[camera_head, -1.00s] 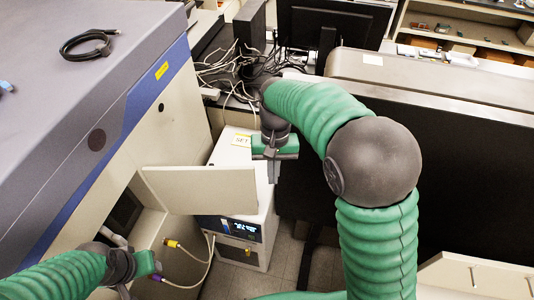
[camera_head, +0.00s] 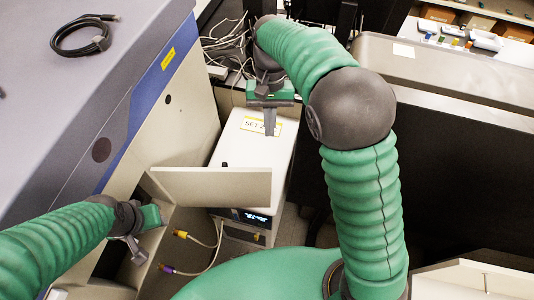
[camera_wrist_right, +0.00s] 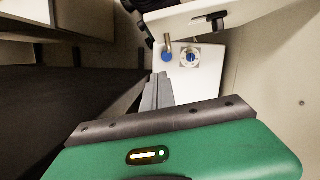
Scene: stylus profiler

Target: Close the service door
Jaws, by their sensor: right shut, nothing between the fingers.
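The service door (camera_head: 212,187) is a pale flat panel that stands open, sticking out to the right from the lower side of the big grey and blue machine (camera_head: 122,128). The dark opening shows behind and below its left end. My right gripper (camera_head: 270,132) is shut and empty, pointing down beyond the door's free right end, over the white box, apart from the door in the picture. Its closed fingers also show in the right wrist view (camera_wrist_right: 158,80). My left gripper (camera_head: 138,252) hangs by the opening, below the door's left end; its finger gap is unclear.
A white box (camera_head: 232,150) with a yellow label and lit display stands behind the door. Cables with yellow and purple plugs (camera_head: 180,234) hang below the door. A black cabinet (camera_head: 450,150) stands at the right. A coiled black cable (camera_head: 84,36) lies on the machine.

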